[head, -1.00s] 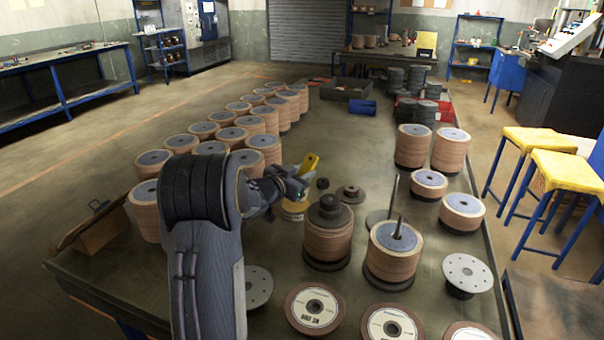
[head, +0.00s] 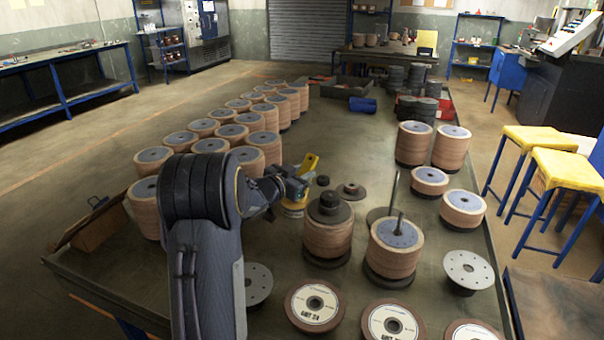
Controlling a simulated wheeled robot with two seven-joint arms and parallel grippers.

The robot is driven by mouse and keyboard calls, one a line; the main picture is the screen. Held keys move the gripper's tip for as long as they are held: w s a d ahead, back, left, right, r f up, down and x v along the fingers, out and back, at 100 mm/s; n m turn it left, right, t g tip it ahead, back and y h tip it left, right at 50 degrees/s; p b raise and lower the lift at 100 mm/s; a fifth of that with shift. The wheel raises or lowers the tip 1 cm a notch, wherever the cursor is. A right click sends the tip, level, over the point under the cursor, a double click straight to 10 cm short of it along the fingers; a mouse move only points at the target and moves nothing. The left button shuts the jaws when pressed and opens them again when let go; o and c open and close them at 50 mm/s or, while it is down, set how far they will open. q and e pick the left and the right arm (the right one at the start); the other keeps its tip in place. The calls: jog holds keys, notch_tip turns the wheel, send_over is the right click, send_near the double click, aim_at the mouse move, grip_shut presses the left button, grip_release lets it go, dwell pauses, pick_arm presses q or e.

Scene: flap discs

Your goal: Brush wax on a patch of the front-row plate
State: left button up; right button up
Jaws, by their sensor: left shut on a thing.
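My left gripper (head: 298,186) is over the table, left of the disc stacks with spindles. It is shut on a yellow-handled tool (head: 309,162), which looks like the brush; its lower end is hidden. One grey plate with holes (head: 259,287) lies at the front, partly behind my arm. Another grey plate with holes (head: 468,269) sits raised at the front right. Which is the front-row plate I cannot tell. My right gripper is not in view.
Labelled flap discs (head: 314,306) lie along the table's front edge. A disc stack with a dark hub (head: 328,240) and a stack on a spindle (head: 394,250) stand right of the gripper. Many disc stacks (head: 210,146) fill the left side.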

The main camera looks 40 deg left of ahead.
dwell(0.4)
pick_arm(q)
notch_tip(320, 180, up, 7)
jog(key=p, duration=0.6)
dwell(0.8)
